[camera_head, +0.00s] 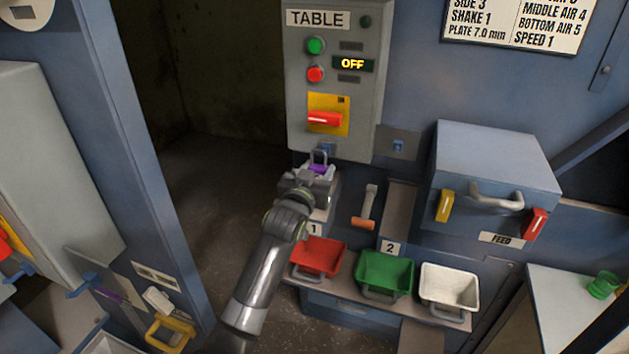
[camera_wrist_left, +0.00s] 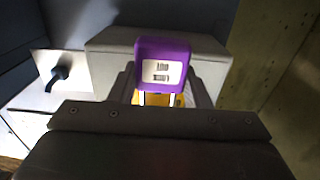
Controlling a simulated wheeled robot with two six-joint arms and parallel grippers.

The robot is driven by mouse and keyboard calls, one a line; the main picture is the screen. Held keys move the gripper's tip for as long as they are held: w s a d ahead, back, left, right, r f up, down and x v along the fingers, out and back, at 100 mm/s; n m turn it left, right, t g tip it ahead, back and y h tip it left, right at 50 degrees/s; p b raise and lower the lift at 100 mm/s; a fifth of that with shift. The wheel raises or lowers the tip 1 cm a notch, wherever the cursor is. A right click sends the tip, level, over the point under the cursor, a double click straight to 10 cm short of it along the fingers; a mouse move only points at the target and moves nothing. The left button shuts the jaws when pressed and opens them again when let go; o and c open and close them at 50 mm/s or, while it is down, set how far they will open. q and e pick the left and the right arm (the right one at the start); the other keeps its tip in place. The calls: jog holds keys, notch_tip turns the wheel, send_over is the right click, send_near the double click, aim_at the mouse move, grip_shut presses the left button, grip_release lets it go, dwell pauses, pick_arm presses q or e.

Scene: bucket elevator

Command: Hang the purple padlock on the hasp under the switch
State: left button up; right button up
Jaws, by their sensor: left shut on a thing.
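The purple padlock (camera_head: 321,168) is held upright, its shackle up, just below the control box in the head view. My left gripper (camera_head: 318,177) is shut on it. In the left wrist view the padlock (camera_wrist_left: 162,50) shows its pale label between the fingers. The blue hasp (camera_head: 327,147) is at the box's lower edge, under the red switch handle (camera_head: 324,119) on its yellow plate (camera_head: 342,104). The shackle top is very near the hasp; I cannot tell whether they touch or are linked. My right gripper is out of view.
The grey control box (camera_head: 375,60) reads TABLE and OFF. A second blue hook (camera_head: 398,146) is on a plate to its right. Red (camera_head: 318,258), green (camera_head: 385,274) and white (camera_head: 449,288) bins stand below.

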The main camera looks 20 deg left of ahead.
pick_arm(q)
jog(key=shift+r+p, duration=0.15)
jog(key=shift+p, duration=0.25)
dwell(0.5)
jog(key=shift+w, duration=0.1)
jog(key=shift+w, duration=0.1)
dwell(0.4)
jog(key=shift+w+b, duration=0.45)
jog(key=shift+w, duration=1.2)
jog(key=shift+f+b, duration=0.45)
jog(key=shift+f, duration=0.5)
